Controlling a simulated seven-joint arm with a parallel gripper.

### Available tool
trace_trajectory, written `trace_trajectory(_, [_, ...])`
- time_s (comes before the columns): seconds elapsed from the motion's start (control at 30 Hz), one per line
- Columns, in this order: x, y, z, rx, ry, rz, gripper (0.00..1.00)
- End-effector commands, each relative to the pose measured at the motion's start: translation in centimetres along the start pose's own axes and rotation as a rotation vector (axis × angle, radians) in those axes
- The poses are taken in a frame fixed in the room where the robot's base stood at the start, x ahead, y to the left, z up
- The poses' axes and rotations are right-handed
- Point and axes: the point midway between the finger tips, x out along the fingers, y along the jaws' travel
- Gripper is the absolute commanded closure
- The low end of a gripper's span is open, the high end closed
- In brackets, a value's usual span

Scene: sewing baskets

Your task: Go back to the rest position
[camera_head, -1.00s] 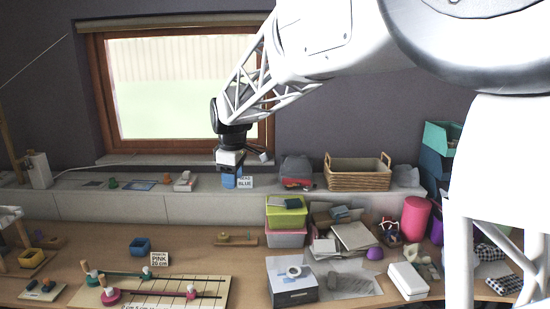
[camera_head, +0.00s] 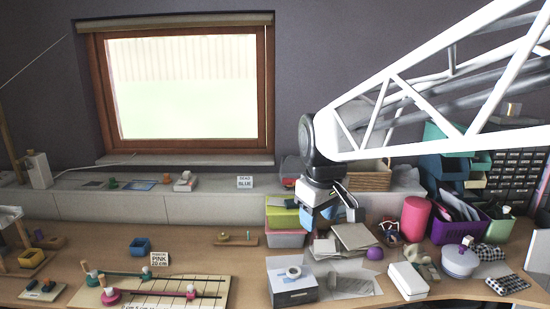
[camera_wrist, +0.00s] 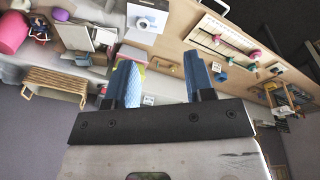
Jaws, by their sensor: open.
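My gripper (camera_head: 318,214) hangs from my arm in front of the pink and green boxes in the head view, above the desk. In the wrist view its two blue fingers stand wide apart, with nothing held between them (camera_wrist: 160,78). The fingertips are partly hidden in the head view against the clutter behind them.
A BLUE card (camera_head: 245,182) stands on the back ledge (camera_head: 110,207). A wicker basket (camera_head: 368,178) is partly behind my arm. A pink cylinder (camera_head: 415,219), purple basket (camera_head: 459,231) and white box (camera_head: 408,281) crowd the right. The desk's middle is fairly clear.

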Motion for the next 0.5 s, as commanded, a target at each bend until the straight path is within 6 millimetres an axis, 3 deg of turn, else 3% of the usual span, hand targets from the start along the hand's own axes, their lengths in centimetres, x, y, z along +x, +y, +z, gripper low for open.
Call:
trace_trajectory(0.1, [0.0, -0.2, 3.6, 0.088, 0.005, 0.008, 0.51])
trace_trajectory(0.5, [1.5, -2.0, 14.3, 0.384, 0.022, 0.032, 0.51])
